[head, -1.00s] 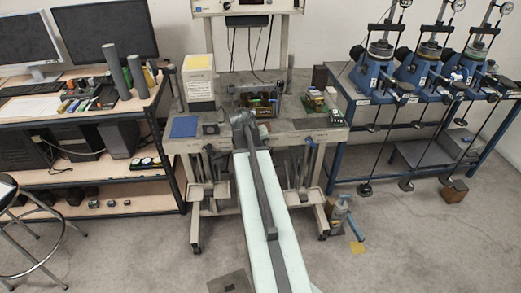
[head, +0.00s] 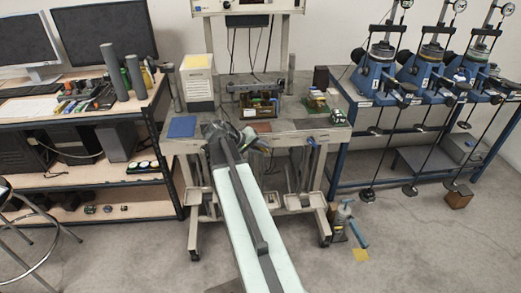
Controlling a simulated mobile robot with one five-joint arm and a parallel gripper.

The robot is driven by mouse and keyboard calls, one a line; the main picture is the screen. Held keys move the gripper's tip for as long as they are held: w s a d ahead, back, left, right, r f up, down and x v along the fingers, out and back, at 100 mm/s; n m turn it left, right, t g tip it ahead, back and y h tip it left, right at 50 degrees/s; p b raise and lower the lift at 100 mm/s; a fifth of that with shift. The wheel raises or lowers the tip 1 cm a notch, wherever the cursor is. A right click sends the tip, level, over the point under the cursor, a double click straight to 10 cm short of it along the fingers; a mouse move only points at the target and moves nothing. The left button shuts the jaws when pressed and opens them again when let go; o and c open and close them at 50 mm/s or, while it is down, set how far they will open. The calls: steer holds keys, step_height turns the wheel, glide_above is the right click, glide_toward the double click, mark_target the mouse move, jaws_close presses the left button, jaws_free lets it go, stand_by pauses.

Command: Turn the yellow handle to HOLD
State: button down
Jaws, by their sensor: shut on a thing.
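My arm reaches out to the front edge of the grey workbench (head: 290,126). My gripper (head: 247,137) is at its far end, small and partly hidden by my own wrist. The handle's pivot and any HOLD mark cannot be made out at this size.
On the bench stand a white box with a yellow top (head: 198,88), a blue pad (head: 182,127) and a small rack of bottles (head: 258,103). A desk with monitors (head: 88,42) is left. A blue-framed bench with machines (head: 425,65) is right. Floor in front is open.

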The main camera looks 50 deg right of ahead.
steer(key=shift+a, duration=0.1)
steer(key=c, duration=1.4)
jaws_free()
steer(key=p+v, duration=0.5)
steer(key=v, duration=0.2)
steer(key=shift+a+r, duration=0.2)
steer(key=shift+a, duration=0.1)
steer(key=shift+w, duration=0.15)
